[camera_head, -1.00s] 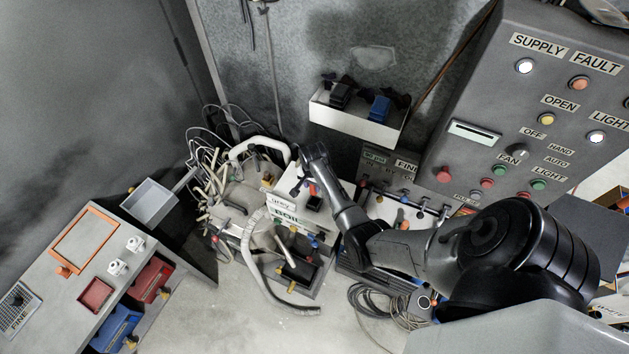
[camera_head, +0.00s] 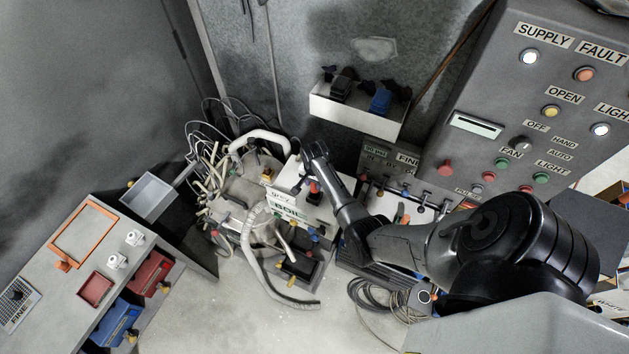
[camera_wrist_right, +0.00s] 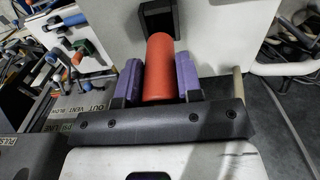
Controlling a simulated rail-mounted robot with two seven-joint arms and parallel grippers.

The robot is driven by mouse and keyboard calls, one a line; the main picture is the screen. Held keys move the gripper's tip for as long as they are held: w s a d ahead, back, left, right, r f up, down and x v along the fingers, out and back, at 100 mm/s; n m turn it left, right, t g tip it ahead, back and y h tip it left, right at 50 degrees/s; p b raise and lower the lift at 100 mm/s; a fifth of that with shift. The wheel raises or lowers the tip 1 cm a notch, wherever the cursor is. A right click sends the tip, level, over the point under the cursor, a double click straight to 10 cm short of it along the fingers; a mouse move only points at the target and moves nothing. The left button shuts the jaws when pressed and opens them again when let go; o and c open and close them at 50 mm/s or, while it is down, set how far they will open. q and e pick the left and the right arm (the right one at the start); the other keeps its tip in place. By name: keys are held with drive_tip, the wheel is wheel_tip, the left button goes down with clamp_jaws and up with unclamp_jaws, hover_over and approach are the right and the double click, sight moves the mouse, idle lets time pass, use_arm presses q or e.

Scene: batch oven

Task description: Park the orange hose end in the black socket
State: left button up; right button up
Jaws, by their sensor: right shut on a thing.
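The orange hose end (camera_wrist_right: 160,68) is a short orange-red cylinder between the two purple finger pads of my right gripper (camera_wrist_right: 158,80) in the right wrist view. The gripper is shut on it. Its far end points at the black socket (camera_wrist_right: 157,16) on a white panel; I cannot tell whether it touches or enters the socket. In the head view the orange hose end (camera_head: 314,187) shows small at the white box, with the black socket just below it, beside my right gripper (camera_head: 307,176). The hose itself is hard to make out. My left gripper is not in view.
A row of valves with coloured handles (camera_head: 403,200) lies right of the white box. Grey hoses (camera_head: 250,260) and thin pipes crowd its left. A white bin (camera_head: 357,110) hangs on the wall above. A control panel (camera_head: 545,100) stands at right.

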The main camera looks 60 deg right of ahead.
sight(314, 190)
drive_tip(key=shift+f+b, duration=0.8)
drive_tip(key=shift+f, duration=0.8)
drive_tip(key=shift+f, duration=0.15)
idle(0.3)
drive_tip(key=shift+f, duration=0.1)
idle(0.4)
drive_tip(key=shift+f, duration=0.4)
idle(0.3)
drive_tip(key=shift+f+b, duration=0.4)
drive_tip(key=shift+f, duration=0.05)
idle(0.4)
drive_tip(key=shift+f, duration=0.35)
